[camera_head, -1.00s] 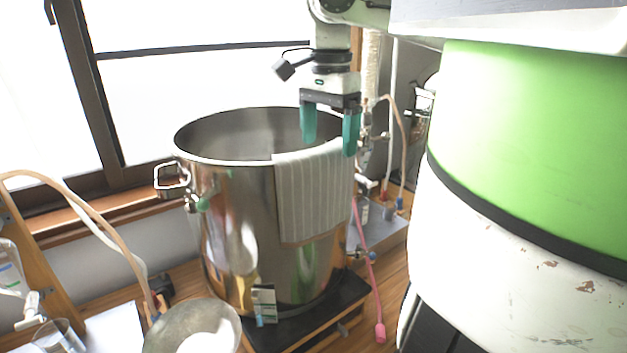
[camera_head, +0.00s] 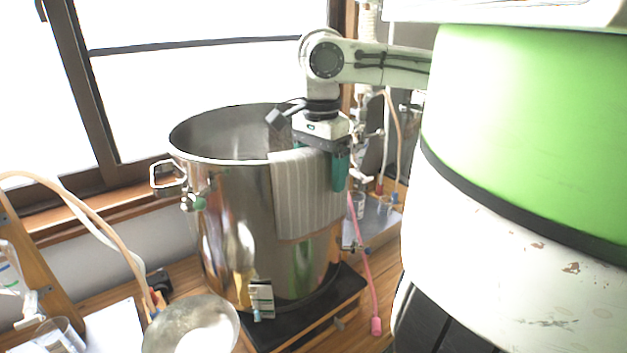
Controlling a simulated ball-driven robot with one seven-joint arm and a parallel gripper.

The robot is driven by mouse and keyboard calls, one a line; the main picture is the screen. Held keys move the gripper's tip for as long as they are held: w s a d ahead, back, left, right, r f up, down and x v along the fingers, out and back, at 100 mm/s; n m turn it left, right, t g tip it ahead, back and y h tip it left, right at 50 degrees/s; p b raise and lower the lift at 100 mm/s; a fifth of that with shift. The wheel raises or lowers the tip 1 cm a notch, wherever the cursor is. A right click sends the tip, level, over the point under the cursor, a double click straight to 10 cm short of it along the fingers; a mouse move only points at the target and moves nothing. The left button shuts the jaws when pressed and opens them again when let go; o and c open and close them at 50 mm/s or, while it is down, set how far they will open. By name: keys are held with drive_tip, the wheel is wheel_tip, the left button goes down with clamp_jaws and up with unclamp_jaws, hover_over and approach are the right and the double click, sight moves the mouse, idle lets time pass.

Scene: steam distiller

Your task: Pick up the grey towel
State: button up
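The grey striped towel (camera_head: 303,205) hangs over the near right rim of a large steel pot (camera_head: 222,215) and drapes down its outside. My gripper (camera_head: 322,165) points down at the rim, at the towel's upper right part. One green finger shows outside the pot, in front of the towel's right edge. The other finger is mostly hidden behind the towel and rim, on the pot's inner side. The fingers look apart, straddling the rim. I cannot tell whether they touch the towel.
The pot stands on a black burner stand (camera_head: 300,315). A metal bowl (camera_head: 165,335) is at the front left. A pink tube (camera_head: 370,285) and glassware are to the right. A window (camera_head: 200,75) is behind the pot.

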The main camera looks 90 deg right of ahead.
drive_tip(key=c, duration=1)
drive_tip(key=shift+r, duration=0.1)
